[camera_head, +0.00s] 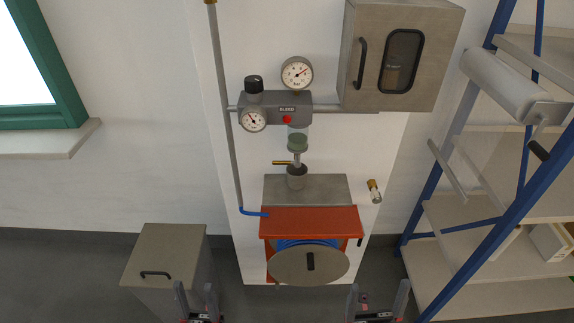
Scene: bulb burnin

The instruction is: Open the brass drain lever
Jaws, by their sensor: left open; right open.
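The brass drain lever (282,163) is a short golden bar under the regulator bowl (298,143). It points left, roughly horizontal, above a dark grey cup (297,178). My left gripper (196,290) is at the bottom edge, open and empty, far below and left of the lever. My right gripper (378,292) is at the bottom edge, open and empty, below and right of the lever. Both are well apart from the lever.
A grey manifold (325,103) with two gauges sits above the lever. An orange hose reel (310,222) stands below it. A grey cabinet (437,60) hangs upper right, a blue-framed shelf (460,180) stands right, and a grey bin (163,265) stands lower left.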

